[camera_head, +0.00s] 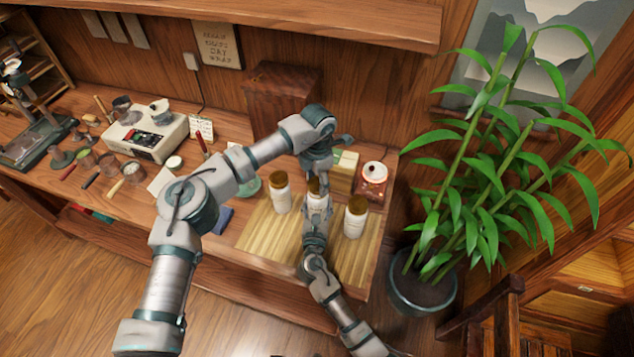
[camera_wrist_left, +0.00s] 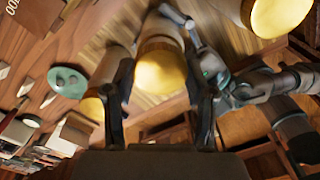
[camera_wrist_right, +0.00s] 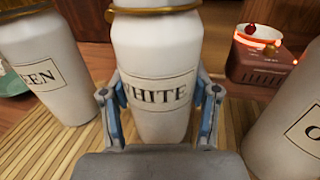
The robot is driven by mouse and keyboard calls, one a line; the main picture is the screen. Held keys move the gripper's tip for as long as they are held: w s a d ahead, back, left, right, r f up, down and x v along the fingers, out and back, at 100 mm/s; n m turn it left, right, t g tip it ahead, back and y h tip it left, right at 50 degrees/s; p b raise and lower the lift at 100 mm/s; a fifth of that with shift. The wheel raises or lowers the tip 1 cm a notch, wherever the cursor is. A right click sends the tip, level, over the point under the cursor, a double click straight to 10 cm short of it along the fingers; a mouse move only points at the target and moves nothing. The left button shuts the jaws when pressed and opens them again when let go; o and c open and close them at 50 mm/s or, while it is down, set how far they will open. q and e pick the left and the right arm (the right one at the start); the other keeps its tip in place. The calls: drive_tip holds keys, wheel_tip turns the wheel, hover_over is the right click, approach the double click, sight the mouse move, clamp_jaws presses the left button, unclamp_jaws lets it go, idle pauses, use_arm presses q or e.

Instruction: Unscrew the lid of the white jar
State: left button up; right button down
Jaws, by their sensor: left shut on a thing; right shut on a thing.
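The white jar (camera_head: 318,203) stands upright between two similar jars on the bamboo mat (camera_head: 258,238). In the right wrist view its label reads WHITE (camera_wrist_right: 160,88). Its gold lid (camera_wrist_left: 160,72) is on top, between the fingers of my left gripper (camera_head: 315,180), which comes from above and is shut on it. The lid's lower edge also shows in the right wrist view (camera_wrist_right: 155,10). My right gripper (camera_wrist_right: 160,110) is shut around the jar's body from the front, one finger on each side. The lid's threads are hidden.
A green-labelled jar (camera_head: 280,195) stands to the left and another jar (camera_head: 355,218) to the right, both close. A potted plant (camera_head: 425,290) stands right.

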sight(318, 183)
use_arm(q)
drive_tip(key=shift+r, duration=0.55)
use_arm(e)
drive_tip(key=shift+f, duration=0.2)
use_arm(q)
drive_tip(key=shift+r, duration=2)
use_arm(e)
drive_tip(key=shift+c, duration=1.2)
unclamp_jaws()
use_arm(q)
drive_tip(key=shift+w, duration=0.1)
use_arm(e)
drive_tip(key=shift+o, duration=0.2)
use_arm(q)
drive_tip(key=shift+d, duration=0.1)
use_arm(e)
drive_tip(key=shift+r, duration=0.1)
